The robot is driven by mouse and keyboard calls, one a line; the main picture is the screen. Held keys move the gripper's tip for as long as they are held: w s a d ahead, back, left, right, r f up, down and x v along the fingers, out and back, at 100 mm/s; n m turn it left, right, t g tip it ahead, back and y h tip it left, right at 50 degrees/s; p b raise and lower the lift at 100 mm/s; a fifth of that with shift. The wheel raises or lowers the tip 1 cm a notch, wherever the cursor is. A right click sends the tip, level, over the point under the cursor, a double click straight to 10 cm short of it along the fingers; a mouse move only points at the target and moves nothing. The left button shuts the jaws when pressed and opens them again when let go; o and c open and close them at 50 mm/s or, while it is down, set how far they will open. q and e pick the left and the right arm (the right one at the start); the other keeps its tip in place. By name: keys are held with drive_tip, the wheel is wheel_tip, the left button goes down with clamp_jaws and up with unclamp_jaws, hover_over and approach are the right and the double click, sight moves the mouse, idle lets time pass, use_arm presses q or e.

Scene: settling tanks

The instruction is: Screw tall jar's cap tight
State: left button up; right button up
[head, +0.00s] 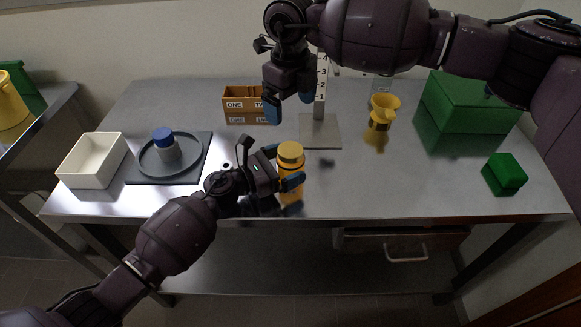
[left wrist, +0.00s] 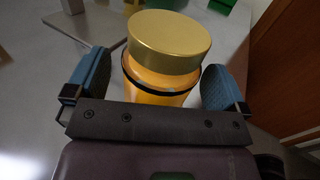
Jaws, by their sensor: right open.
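The tall jar (head: 290,185) is orange-yellow with a gold cap (head: 291,152) on its top. It stands near the table's front edge, partly hidden by my left gripper. In the left wrist view the gold cap (left wrist: 170,40) sits above the jar body (left wrist: 158,97), with a dark ring below it. My left gripper (head: 285,178) has one finger on each side of the jar body, below the cap. A gap shows between its left finger and the jar. My right gripper (head: 289,105) is open and empty, above and behind the jar.
A blue-capped jar (head: 164,142) stands on a round grey dish, next to a white bin (head: 91,160). Behind are an orange labelled box (head: 238,104), a numbered post (head: 320,97) and a yellow funnel (head: 383,107). Green boxes (head: 468,100) (head: 505,174) stand right. The right-centre table is clear.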

use_arm(q)
drive_tip(key=shift+a, duration=0.1)
drive_tip(key=v, duration=1)
drive_tip(key=shift+s+a+b, duration=0.2)
drive_tip(key=shift+a+b, duration=0.1)
